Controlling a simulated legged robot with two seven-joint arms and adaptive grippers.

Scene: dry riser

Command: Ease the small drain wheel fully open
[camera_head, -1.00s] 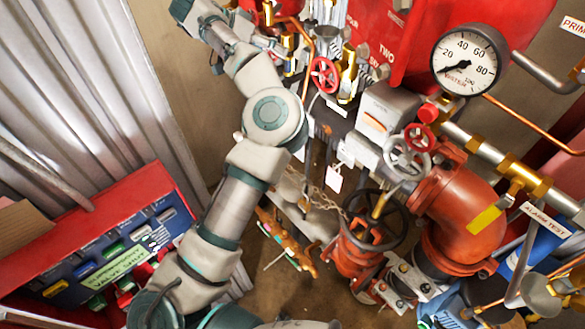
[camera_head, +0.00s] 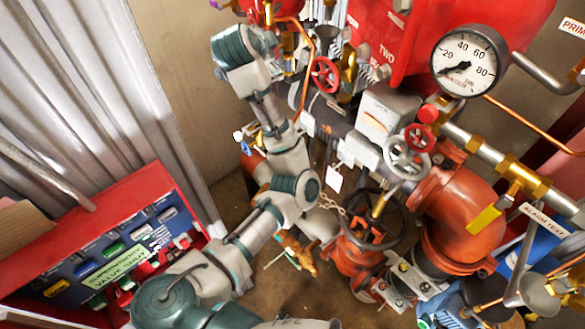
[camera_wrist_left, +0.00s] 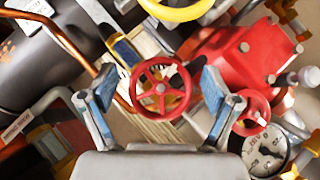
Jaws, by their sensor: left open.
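A small red handwheel (camera_wrist_left: 160,85) with spokes sits between the two blue-padded fingers of my left gripper (camera_wrist_left: 158,82) in the left wrist view. The fingers stand open on either side of it, apart from its rim. In the head view my left arm reaches up to the top, but its fingers cannot be made out. A small red handwheel (camera_head: 325,75) shows there right of my arm; I cannot tell if it is the same one. My right gripper is not in view.
A red-and-grey handwheel pair (camera_head: 408,157), a larger black handwheel (camera_head: 400,235) and orange pipework (camera_head: 462,210) stand at right. A pressure gauge (camera_head: 467,62) is upper right. A second red wheel (camera_wrist_left: 252,112) is close to my right-hand finger in the wrist view.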

